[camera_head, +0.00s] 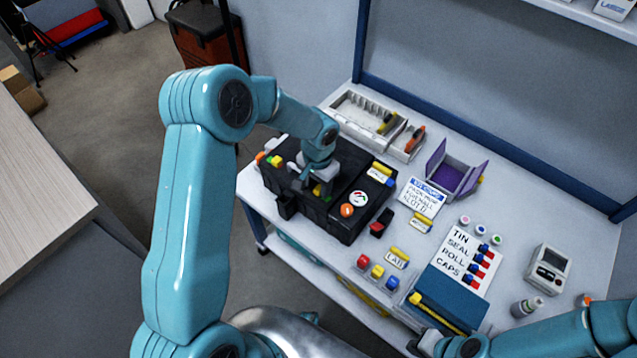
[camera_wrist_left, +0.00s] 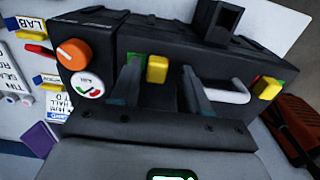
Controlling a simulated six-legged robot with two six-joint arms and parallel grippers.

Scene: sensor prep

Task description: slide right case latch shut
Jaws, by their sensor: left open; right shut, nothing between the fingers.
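The black case (camera_head: 335,212) stands on the left part of the white bench; its front also fills the upper left wrist view (camera_wrist_left: 222,65). The right latch, a yellow tab (camera_wrist_left: 157,68) beside a green patch, sits on the case between my left fingers; in the head view it is partly hidden by the gripper. My left gripper (camera_wrist_left: 160,80) is open, its fingers on either side of the tab; contact cannot be told. The other latch (camera_wrist_left: 268,88) is at the far end, past the grey handle (camera_wrist_left: 228,95). My right gripper (camera_head: 428,343) is shut and empty at the bench's front edge.
The case carries an orange knob (camera_wrist_left: 74,54) and a round gauge (camera_wrist_left: 88,84). A white tray (camera_head: 350,103) lies behind it, and a purple box (camera_head: 452,180) to its right. A blue box (camera_head: 452,298) and a white meter (camera_head: 549,268) stand farther right.

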